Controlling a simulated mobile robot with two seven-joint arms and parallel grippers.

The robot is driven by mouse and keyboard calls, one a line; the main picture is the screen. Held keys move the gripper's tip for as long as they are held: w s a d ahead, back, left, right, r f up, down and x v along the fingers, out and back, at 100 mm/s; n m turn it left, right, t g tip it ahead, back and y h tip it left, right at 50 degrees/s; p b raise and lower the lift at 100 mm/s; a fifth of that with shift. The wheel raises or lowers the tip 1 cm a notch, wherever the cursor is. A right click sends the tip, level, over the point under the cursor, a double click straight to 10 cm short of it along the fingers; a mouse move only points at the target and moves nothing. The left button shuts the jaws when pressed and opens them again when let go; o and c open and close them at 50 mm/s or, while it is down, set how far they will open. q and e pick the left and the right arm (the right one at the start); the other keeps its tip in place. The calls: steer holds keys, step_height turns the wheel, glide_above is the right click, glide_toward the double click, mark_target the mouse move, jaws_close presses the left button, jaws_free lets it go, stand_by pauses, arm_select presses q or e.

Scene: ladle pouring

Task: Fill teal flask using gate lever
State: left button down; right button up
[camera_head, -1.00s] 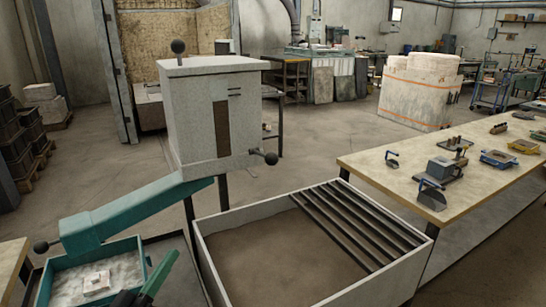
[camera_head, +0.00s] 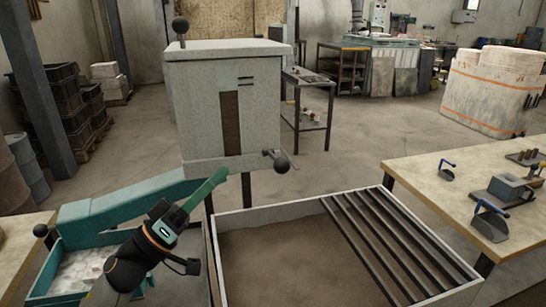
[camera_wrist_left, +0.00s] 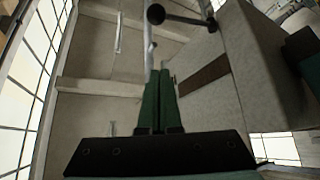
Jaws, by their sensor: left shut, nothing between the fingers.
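The teal flask (camera_head: 62,297) is an open box at the lower left of the head view, with pale material in it. A teal chute (camera_head: 125,205) slopes from the grey hopper (camera_head: 222,100) down to the flask. A lever with a dark ball knob (camera_head: 281,164) sticks out at the hopper's lower right. Other dark knobs are on top (camera_head: 180,25) and by the chute end (camera_head: 41,230). My left gripper (camera_head: 222,174) is shut and empty before the hopper's lower front, left of the lever. The left wrist view shows its closed fingers (camera_wrist_left: 161,72) and a knobbed lever (camera_wrist_left: 156,14).
A wide sand bin (camera_head: 222,222) with dark bars (camera_head: 385,235) stands below the hopper. A workbench (camera_head: 425,172) with tools is at the right. Another table edge (camera_head: 20,240) is at the left. Open floor lies behind the bin.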

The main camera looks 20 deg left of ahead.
mark_target(275, 157)
arm_select(q)
steer(key=shift+s, duration=0.1)
steer(key=shift+r, duration=0.1)
steer(key=p+x, duration=0.3)
steer(key=x, duration=0.7)
steer(key=f, duration=0.1)
steer(key=d+f+b, duration=0.1)
steer(key=d+f, duration=0.1)
steer(key=shift+s+f+b, duration=0.25)
steer(key=shift+s+b, duration=0.15)
steer(key=shift+f+m+g+h+b, duration=0.3)
steer(key=shift+f+m+h+b, duration=0.05)
steer(key=shift+m+h+b, duration=0.3)
